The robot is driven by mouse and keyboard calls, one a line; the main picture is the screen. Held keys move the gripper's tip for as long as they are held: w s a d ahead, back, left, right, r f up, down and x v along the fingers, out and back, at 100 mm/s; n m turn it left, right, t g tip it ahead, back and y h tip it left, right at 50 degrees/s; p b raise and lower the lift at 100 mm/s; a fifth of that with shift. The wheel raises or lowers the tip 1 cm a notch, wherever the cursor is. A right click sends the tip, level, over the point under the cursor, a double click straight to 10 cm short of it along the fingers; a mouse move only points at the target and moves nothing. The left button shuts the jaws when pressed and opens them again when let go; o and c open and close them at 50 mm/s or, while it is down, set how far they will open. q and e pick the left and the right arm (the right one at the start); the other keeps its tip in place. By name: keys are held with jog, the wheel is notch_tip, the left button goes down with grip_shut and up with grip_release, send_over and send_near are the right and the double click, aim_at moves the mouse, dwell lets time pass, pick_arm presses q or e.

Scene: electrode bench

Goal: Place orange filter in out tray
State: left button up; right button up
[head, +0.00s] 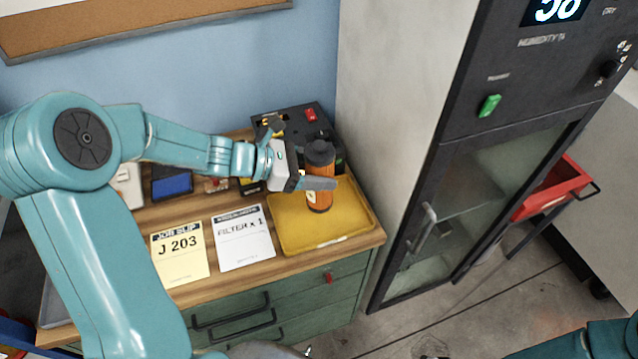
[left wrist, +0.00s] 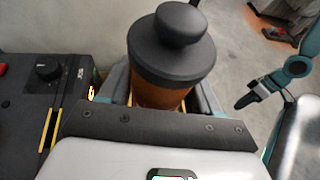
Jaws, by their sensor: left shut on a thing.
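The orange filter (head: 318,191) is an upright orange cylinder with a black cap and a dark base band. My left gripper (head: 318,183) is shut around its middle. The filter is over the yellow tray (head: 290,241) at the right end of the wooden bench top; I cannot tell whether its base touches the tray. In the left wrist view the filter's black cap (left wrist: 172,50) stands between the fingers and hides most of its orange body.
Two paper slips, "JOB SLIP J 203" (head: 180,254) and "FILTER x 1" (head: 243,238), lie left of the tray. A black device with a red switch (head: 311,115) stands behind it. A tall cabinet (head: 400,120) rises to the right. A red drawer (head: 552,188) sticks out beyond.

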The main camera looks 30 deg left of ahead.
pick_arm(q)
jog(key=shift+s+a+f, duration=0.1)
jog(key=shift+a+f, duration=0.05)
jog(key=shift+f, duration=0.2)
jog(key=f, duration=0.2)
jog(key=w+f, duration=0.1)
jog(key=f, duration=0.1)
jog(key=shift+s+f, duration=0.1)
jog(key=shift+f, duration=0.1)
jog(key=shift+s+r, duration=0.1)
jog(key=shift+s, duration=0.15)
jog(key=shift+w+f, duration=0.15)
jog(key=shift+f, duration=0.1)
jog(key=o, duration=1.4)
jog(key=shift+r, duration=0.1)
